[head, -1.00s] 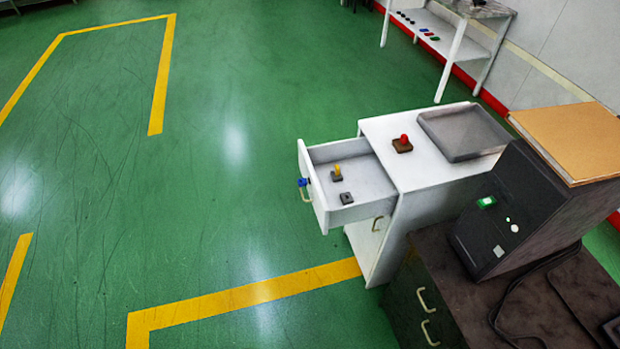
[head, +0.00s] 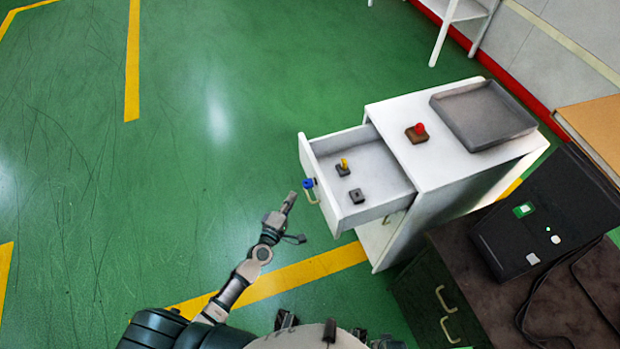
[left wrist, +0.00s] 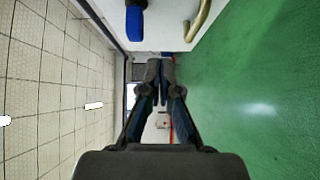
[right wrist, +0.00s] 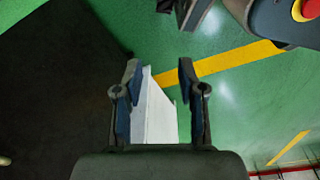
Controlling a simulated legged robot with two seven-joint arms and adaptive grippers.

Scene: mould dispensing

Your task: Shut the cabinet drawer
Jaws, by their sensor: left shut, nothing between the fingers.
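The white cabinet (head: 400,110) has its top drawer (head: 380,165) pulled out to the left. The drawer front carries a pale curved handle (head: 311,193) and a blue part (head: 308,183). My left gripper (head: 291,197) is shut and empty, just left of the drawer front; contact is not visible. In the left wrist view its closed fingers (left wrist: 160,72) lie below the handle (left wrist: 200,18) and the blue part (left wrist: 135,20). My right gripper (right wrist: 160,82) is open and empty in the right wrist view, with a white surface (right wrist: 155,112) seen beyond its fingers.
The drawer holds a yellow-topped piece (head: 343,167) and a small grey block (head: 357,196). A red-knobbed piece (head: 417,132) and a grey tray (head: 485,115) are on the cabinet top. A dark bench (head: 465,265) with a black machine (head: 550,215) stands at right. Green floor at left is clear.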

